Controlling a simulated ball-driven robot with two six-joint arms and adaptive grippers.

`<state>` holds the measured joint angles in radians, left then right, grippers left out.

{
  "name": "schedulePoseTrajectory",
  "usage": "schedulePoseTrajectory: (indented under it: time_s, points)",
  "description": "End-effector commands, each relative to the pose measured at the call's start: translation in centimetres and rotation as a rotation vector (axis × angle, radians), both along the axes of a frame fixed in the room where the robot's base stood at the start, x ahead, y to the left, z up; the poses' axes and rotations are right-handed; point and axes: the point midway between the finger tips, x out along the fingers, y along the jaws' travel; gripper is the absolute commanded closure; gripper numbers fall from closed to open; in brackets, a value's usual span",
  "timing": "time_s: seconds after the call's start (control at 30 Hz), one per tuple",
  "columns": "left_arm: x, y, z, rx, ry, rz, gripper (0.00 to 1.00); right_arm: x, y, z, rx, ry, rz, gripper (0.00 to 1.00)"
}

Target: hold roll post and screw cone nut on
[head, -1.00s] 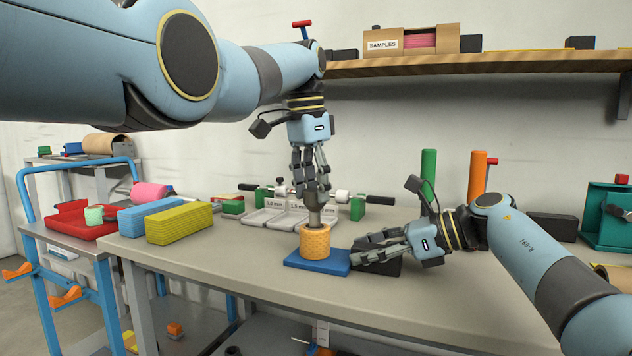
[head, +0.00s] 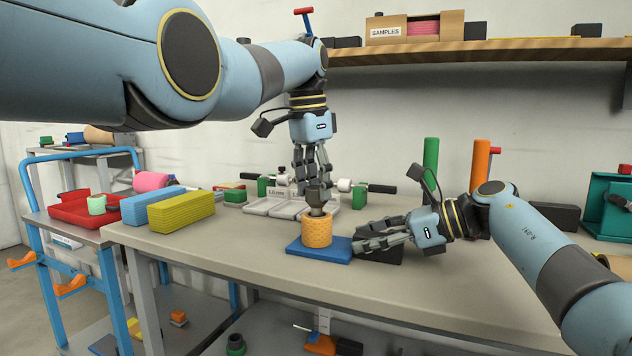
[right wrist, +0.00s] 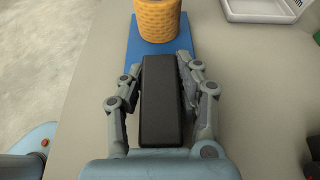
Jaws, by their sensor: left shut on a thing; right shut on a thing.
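An orange, textured roll (head: 317,232) stands upright on a blue base plate (head: 322,250). It also shows in the right wrist view (right wrist: 157,18). My left gripper (head: 316,186) points straight down above the roll and is shut on a grey-brown cone nut (head: 317,197). The nut is at the roll's top centre, where the post is hidden; I cannot tell how far it is threaded. My right gripper (right wrist: 160,95) is shut on a black block (right wrist: 162,105) at the near end of the blue plate, fingers on both long sides. The block also shows in the head view (head: 383,255).
A grey divided tray (head: 270,207) and a roller with green ends lie behind the roll. Yellow (head: 181,211) and blue cloth stacks sit at the left. Green (head: 431,168) and orange (head: 479,172) upright rolls stand at the back right. The table front is clear.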

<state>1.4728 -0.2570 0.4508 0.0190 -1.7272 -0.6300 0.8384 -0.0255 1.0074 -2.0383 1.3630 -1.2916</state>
Motion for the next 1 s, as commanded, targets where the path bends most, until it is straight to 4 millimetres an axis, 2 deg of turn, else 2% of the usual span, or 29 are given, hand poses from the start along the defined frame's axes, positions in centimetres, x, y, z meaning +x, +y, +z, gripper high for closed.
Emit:
schedulePoseTrajectory:
  time_s: [1.0]
  points:
    - [0.0, 0.0, -1.1, 0.001, 0.000, -0.036, 0.87, 0.0, 0.0, 0.0, 0.000, 0.001, 0.000, 1.00]
